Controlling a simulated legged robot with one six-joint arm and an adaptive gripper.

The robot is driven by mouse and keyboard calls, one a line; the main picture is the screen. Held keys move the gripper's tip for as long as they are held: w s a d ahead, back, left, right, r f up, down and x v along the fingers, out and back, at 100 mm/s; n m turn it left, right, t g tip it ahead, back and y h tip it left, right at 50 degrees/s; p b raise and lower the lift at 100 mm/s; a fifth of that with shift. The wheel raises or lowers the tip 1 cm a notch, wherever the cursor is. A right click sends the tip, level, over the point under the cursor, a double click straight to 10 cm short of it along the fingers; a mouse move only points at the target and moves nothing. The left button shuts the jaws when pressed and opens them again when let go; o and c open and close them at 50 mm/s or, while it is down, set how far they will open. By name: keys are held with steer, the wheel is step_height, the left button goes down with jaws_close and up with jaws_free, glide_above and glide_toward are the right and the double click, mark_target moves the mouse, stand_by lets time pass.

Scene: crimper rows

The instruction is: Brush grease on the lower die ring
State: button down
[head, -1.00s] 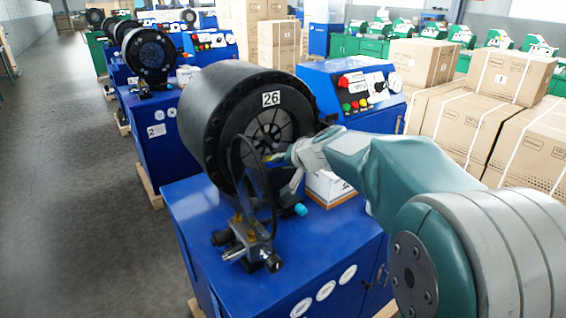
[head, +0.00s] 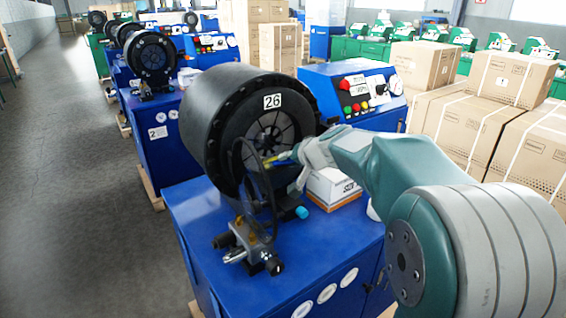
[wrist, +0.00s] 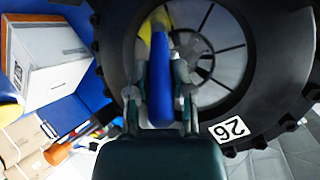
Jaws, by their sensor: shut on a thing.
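The crimper head numbered 26 (head: 200,128) is a big black drum on a blue cabinet. Its die ring (head: 268,145), with grey wedge segments, faces me and also shows in the wrist view (wrist: 215,55). My gripper (head: 296,158) is in front of the ring's right side in the head view. It is shut on a blue-handled brush (wrist: 160,85) with a yellow part toward the ring. The brush tip lies over the ring's face in the wrist view; I cannot tell whether it touches. A black hose loop partly hides the ring's lower left in the head view.
A valve block with fittings (head: 250,245) stands on the cabinet top (head: 200,215) below the ring. A white box (head: 330,186) sits right of it, under my arm. A control panel (head: 355,90) stands behind. Cartons (head: 480,130) fill the right; the left aisle floor is clear.

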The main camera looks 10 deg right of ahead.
steer(key=shift+s+a, duration=0.2)
steer(key=shift+a, duration=0.35)
steer(key=shift+s+a, duration=0.15)
steer(key=shift+a, duration=0.35)
steer(key=s+d, duration=0.2)
steer(key=s, duration=0.3)
steer(key=shift+s+d, duration=0.15)
steer(key=shift+s, duration=0.15)
stand_by(0.3)
steer(key=s, duration=0.1)
steer(key=s+d, duration=0.1)
steer(key=shift+s+d, duration=0.1)
steer(key=shift+s, duration=0.3)
stand_by(0.8)
